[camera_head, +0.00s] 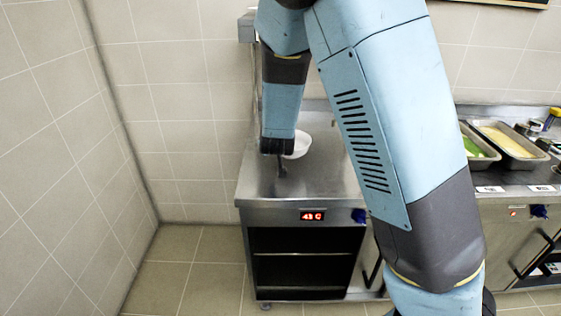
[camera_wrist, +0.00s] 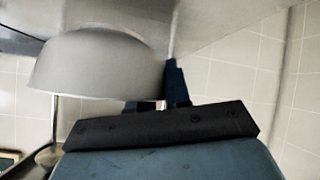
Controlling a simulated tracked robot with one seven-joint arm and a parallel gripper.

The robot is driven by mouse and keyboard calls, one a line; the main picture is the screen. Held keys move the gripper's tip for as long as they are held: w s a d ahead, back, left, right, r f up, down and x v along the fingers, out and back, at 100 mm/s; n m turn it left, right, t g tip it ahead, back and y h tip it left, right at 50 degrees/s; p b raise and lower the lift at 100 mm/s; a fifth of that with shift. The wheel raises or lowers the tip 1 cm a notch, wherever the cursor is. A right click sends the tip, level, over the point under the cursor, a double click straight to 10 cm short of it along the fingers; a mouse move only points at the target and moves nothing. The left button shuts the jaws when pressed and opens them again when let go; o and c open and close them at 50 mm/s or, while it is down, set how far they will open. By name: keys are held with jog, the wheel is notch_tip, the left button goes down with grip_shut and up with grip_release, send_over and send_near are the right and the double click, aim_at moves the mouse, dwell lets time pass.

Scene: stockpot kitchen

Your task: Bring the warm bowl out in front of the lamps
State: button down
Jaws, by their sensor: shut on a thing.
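The white bowl (camera_head: 300,145) is on or just above the steel counter in the head view, partly hidden by my arm. In the wrist view the bowl (camera_wrist: 95,70) is large and close, appearing inverted because that picture seems upside down. My gripper (camera_head: 281,168) is at the bowl's near left side. In the wrist view my gripper (camera_wrist: 165,95) is shut on the bowl's edge. Whether the bowl touches the counter cannot be told. A thin metal rod with a round end (camera_wrist: 48,155), perhaps a lamp, shows behind the bowl in the wrist view.
The steel counter (camera_head: 262,188) has a red temperature display (camera_head: 312,216) on its front and open shelves below. Food trays (camera_head: 510,146) stand on the right counter. The counter's front left is bare, with open floor before it.

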jog(key=shift+d+f, duration=0.1)
jog(key=shift+f, duration=2.65)
jog(key=c, duration=1.1)
grip_release()
jog(key=shift+o, duration=0.2)
jog(key=shift+s+r, duration=0.1)
jog(key=v, duration=1.2)
